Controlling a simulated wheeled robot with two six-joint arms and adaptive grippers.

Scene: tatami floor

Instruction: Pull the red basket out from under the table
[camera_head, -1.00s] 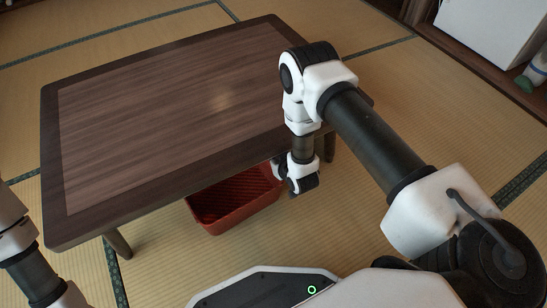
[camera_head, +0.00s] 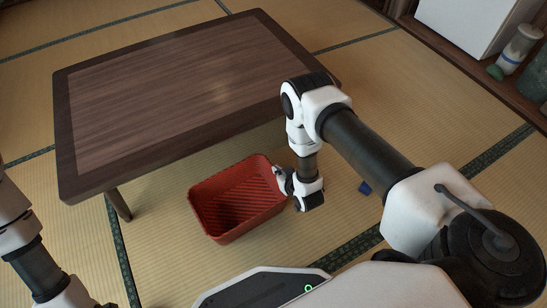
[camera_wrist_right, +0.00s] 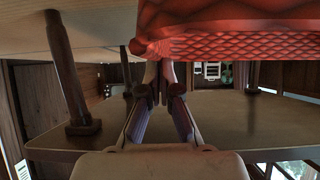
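The red basket (camera_head: 238,215) stands on the tatami in front of the wooden table (camera_head: 180,95), with its open top in plain view and clear of the tabletop in the head view. My right gripper (camera_head: 281,178) is at the basket's right rim, its fingers closed together on the rim. In the right wrist view the fingertips (camera_wrist_right: 160,72) meet at the edge of the basket (camera_wrist_right: 225,45), which fills the upper part of that view. My left arm comes in at the left edge; its gripper is out of the picture.
A table leg (camera_head: 118,205) stands left of the basket. A small blue object (camera_head: 364,188) lies on the floor right of my right gripper. A shelf with a white box (camera_head: 465,22) and a bottle (camera_head: 518,48) is at the upper right. The tatami around the basket is open.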

